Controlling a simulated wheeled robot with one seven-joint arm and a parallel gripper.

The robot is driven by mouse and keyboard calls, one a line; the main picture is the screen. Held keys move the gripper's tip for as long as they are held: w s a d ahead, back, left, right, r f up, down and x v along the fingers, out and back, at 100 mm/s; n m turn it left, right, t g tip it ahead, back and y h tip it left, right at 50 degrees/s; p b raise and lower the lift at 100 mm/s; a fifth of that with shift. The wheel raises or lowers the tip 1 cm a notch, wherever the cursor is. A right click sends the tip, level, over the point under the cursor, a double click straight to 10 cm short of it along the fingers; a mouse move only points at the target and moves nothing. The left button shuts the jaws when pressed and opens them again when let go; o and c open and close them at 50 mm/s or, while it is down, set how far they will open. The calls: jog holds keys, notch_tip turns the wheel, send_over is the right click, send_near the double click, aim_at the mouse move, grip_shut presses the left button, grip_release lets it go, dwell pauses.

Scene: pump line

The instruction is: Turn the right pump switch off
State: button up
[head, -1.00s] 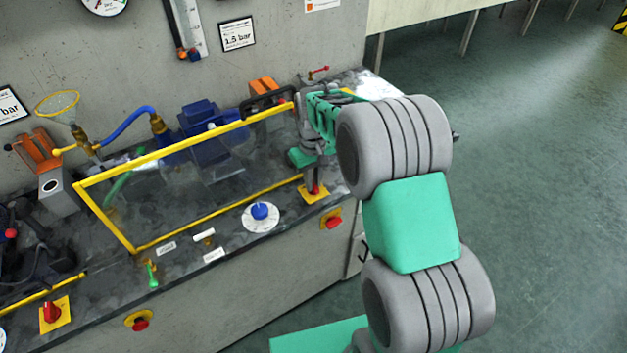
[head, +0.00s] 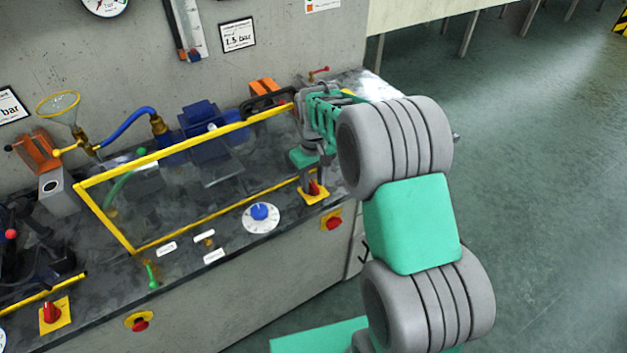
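The right pump switch (head: 314,189) is a red handle on a yellow plate, at the bench's front edge in the head view. Its handle looks tilted rather than straight. My gripper (head: 311,174) points down right above the handle, with its fingers at or close to the top of it. The fingers are small and partly hidden by my arm, so I cannot tell whether they grip the handle or are open.
A yellow-framed clear guard (head: 187,148) stands left of my gripper. A white dial with a blue knob (head: 259,212) and a red stop button (head: 332,222) are close by. Another red switch (head: 51,313) sits far left. The floor at right is clear.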

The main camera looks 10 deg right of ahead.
aim_at(313, 184)
notch_tip(313, 184, up, 8)
jog(key=shift+f, duration=0.1)
dwell(0.4)
